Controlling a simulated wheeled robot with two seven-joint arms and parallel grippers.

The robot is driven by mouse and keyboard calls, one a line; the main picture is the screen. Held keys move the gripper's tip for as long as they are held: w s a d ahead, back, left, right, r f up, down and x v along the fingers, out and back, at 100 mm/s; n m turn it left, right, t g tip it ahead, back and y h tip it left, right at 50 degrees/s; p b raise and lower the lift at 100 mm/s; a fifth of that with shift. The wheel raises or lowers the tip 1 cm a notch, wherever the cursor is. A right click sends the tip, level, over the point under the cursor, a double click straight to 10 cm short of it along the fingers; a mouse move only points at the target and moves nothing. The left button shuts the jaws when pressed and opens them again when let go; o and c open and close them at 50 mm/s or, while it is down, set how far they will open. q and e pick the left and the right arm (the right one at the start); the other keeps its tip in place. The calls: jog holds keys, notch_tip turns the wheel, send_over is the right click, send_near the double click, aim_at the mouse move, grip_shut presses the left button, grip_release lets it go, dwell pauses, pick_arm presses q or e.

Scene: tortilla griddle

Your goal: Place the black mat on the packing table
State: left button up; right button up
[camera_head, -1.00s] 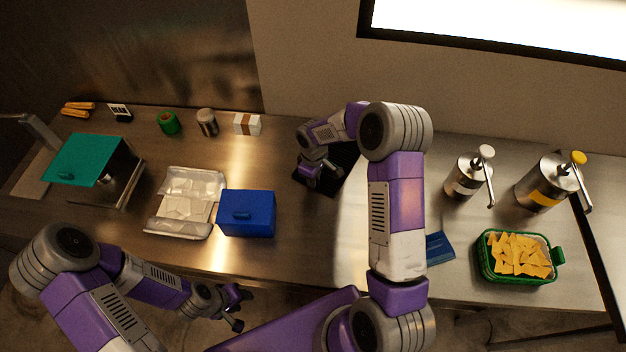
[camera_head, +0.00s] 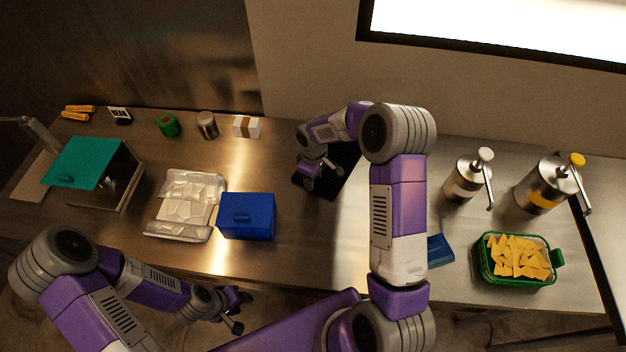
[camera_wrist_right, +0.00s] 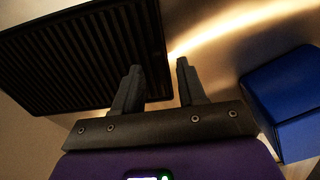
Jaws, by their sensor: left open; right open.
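The black mat (camera_head: 346,160) lies on the metal table, behind my right arm, which covers part of it. In the right wrist view the ribbed black mat (camera_wrist_right: 85,50) fills the upper left. My right gripper (camera_head: 312,178) is open and empty over the mat's left side. Its two fingers (camera_wrist_right: 160,82) show in the right wrist view, the left one over the mat's edge and the right one beyond it. I cannot tell whether they touch it. My left gripper (camera_head: 238,312) is open and empty in front of the table's front edge.
A blue box (camera_head: 246,216), also in the right wrist view (camera_wrist_right: 290,100), stands left of the mat beside a clear tray (camera_head: 186,182). A teal-lidded box (camera_head: 85,163) is further left. Two pump dispensers (camera_head: 466,180) and a green chip basket (camera_head: 515,260) stand right.

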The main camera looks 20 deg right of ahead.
notch_tip(320, 180, up, 10)
jog(key=shift+r, duration=0.25)
dwell(0.5)
